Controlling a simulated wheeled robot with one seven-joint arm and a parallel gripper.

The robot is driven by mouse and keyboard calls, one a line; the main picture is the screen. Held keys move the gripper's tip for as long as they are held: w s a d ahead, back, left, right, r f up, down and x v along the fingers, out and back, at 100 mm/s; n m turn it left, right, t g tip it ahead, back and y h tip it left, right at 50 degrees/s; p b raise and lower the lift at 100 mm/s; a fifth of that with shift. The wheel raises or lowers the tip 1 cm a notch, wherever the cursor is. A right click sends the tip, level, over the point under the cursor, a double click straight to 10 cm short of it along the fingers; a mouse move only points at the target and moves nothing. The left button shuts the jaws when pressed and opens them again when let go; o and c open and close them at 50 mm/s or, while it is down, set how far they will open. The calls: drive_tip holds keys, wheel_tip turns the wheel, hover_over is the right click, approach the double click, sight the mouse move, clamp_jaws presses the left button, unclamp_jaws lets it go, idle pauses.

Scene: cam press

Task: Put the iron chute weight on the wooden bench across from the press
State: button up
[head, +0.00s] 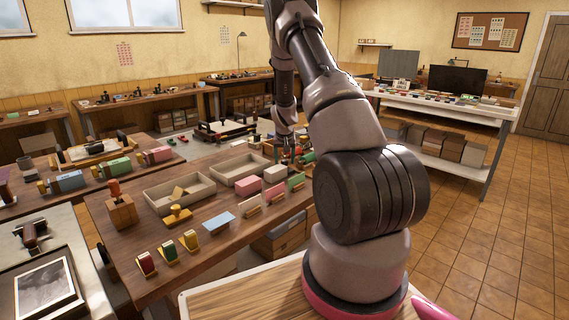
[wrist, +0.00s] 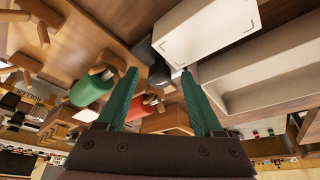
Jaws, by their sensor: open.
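My gripper (wrist: 158,72) is open, its two green fingers apart in the wrist view. A small dark grey piece (wrist: 159,77) shows between the fingertips; it may be the iron chute weight, but its shape is partly hidden and I cannot tell whether the fingers touch it. In the head view my gripper (head: 290,153) is low over the far right part of a wooden bench (head: 122,243), largely hidden among small items. I cannot tell which machine is the press; a dark metal device (head: 31,235) stands on the grey table at the left.
A pale block (wrist: 205,35) and green (wrist: 92,88) and red (wrist: 140,106) pieces are close to the fingers. Two open trays (head: 180,192) (head: 240,168), stamps (head: 146,264) and coloured blocks (head: 275,174) crowd the bench. A white shelf unit (head: 440,106) stands behind; floor (head: 500,240) is clear at right.

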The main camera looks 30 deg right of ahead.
drive_tip(key=s+a+r+t+y, duration=0.1)
drive_tip(key=s+a+r, duration=0.4)
drive_tip(key=r, duration=0.6)
drive_tip(key=s+a+r+y, duration=0.1)
drive_tip(key=s+a+r, duration=0.3)
drive_tip(key=s+r, duration=0.45)
drive_tip(key=s+a+r+t+y, duration=0.1)
drive_tip(key=s+a+r, duration=0.3)
drive_tip(key=r, duration=0.8)
drive_tip(key=s+a+r, duration=0.2)
drive_tip(key=s+a, duration=0.1)
drive_tip(key=s, duration=0.4)
drive_tip(key=s+a+r, duration=0.2)
drive_tip(key=s+a, duration=0.1)
drive_tip(key=s, duration=0.5)
drive_tip(key=s+a+r+t+y, duration=0.1)
drive_tip(key=s+a+r, duration=0.1)
drive_tip(key=s, duration=0.6)
drive_tip(key=shift+a+r+n, duration=0.35)
drive_tip(key=shift+a+n, duration=0.05)
